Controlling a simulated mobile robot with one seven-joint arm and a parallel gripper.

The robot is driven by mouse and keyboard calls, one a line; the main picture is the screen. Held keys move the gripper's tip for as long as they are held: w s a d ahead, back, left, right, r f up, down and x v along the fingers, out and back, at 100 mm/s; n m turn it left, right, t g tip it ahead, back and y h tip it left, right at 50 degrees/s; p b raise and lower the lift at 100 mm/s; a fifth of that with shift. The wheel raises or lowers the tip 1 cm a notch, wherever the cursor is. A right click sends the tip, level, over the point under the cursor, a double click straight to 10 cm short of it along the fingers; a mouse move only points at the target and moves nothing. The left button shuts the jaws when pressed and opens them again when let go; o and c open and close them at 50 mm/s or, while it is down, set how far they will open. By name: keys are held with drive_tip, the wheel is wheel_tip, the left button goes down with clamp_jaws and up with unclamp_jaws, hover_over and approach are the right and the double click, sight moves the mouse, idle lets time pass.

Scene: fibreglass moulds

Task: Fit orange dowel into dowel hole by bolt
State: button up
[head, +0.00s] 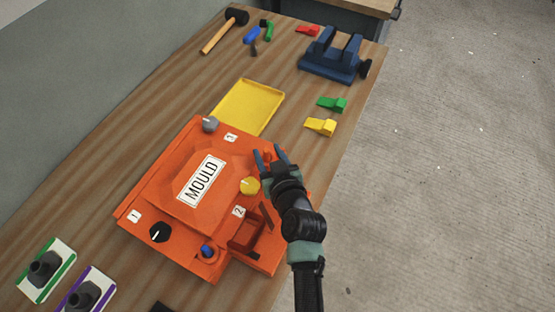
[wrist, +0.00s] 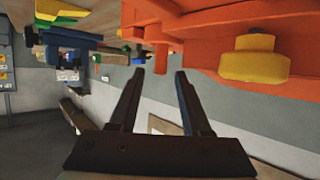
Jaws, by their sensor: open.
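The orange mould (head: 165,190) lies on the bench with a white MOULD label. My gripper (head: 268,151) is open above its right edge, beside the yellow knob (head: 250,186). In the wrist view, the two dark fingers of my gripper (wrist: 160,72) are apart. A small orange peg-like piece (wrist: 157,123) shows in the gap between them, and I cannot tell whether it is the orange dowel or part of the mould. The yellow knob (wrist: 254,60) is to the right there. I cannot make out the dowel hole or the bolt.
A yellow tray (head: 274,92), a yellow clamp (head: 321,126), a green clamp (head: 332,103) and a blue vise (head: 333,65) stand beyond the mould. A mallet (head: 225,30) lies at the far end. Other knobs, including a black one (head: 160,232), stand on the mould.

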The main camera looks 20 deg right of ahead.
drive_tip(key=b+v, duration=0.1)
drive_tip(key=v, duration=1)
drive_tip(key=shift+s, duration=0.25)
drive_tip(key=w+a+r+n+t, duration=0.1)
drive_tip(key=w+a+r+t, duration=0.15)
drive_tip(key=r, duration=0.85)
drive_tip(key=w+a+r+t, duration=0.2)
drive_tip(key=w+r, duration=0.2)
drive_tip(key=r, duration=0.7)
drive_tip(key=w+a+r+n+t, duration=0.1)
drive_tip(key=w+a+r+t, duration=0.2)
drive_tip(key=r, duration=0.8)
drive_tip(key=s+a+r+t, duration=0.2)
drive_tip(key=s+r, duration=0.1)
drive_tip(key=r, duration=0.5)
drive_tip(key=s+a+r+t+y, duration=0.1)
drive_tip(key=s+a+r+t, duration=0.1)
drive_tip(key=r, duration=0.5)
drive_tip(key=s+a+r+t, duration=0.2)
drive_tip(key=s+r, duration=0.2)
drive_tip(key=r, duration=0.4)
drive_tip(key=shift+s+a+r+m+y, duration=0.3)
drive_tip(key=shift+a+r, duration=0.05)
drive_tip(key=shift+f+t, duration=0.15)
drive_tip(key=shift+t, duration=0.1)
